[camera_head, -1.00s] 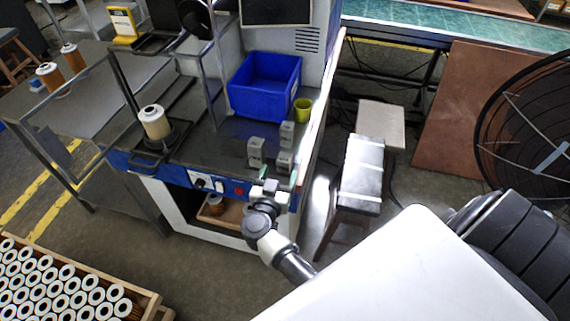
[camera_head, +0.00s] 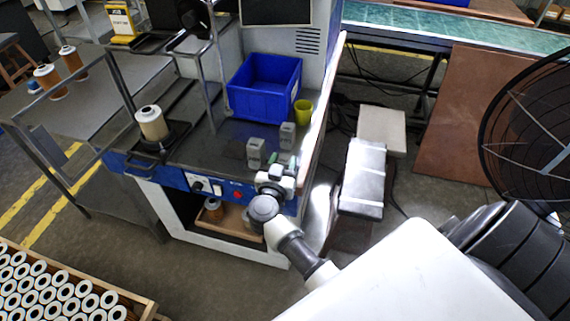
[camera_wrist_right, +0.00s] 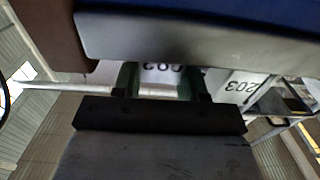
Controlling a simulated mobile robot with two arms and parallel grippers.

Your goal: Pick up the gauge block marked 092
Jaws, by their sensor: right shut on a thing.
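Two grey gauge blocks stand on the machine's bench in the head view: one at the left (camera_head: 255,153) and one farther back (camera_head: 287,135). My right gripper (camera_head: 282,166) is at the bench's front edge, shut on a third block that it largely hides. In the right wrist view the green fingers (camera_wrist_right: 158,84) are on either side of this pale block (camera_wrist_right: 162,72). Its mark is partly cut off and I cannot read it surely. Another block, marked 203 (camera_wrist_right: 240,88), shows to the right. My left gripper is not in view.
A blue bin (camera_head: 264,86) and a yellow-green cup (camera_head: 302,112) stand behind the blocks. A white filter cartridge (camera_head: 151,122) stands on a dark fixture to the left. A stool (camera_head: 362,178) is right of the bench. A crate of cartridges (camera_head: 140,300) is at lower left.

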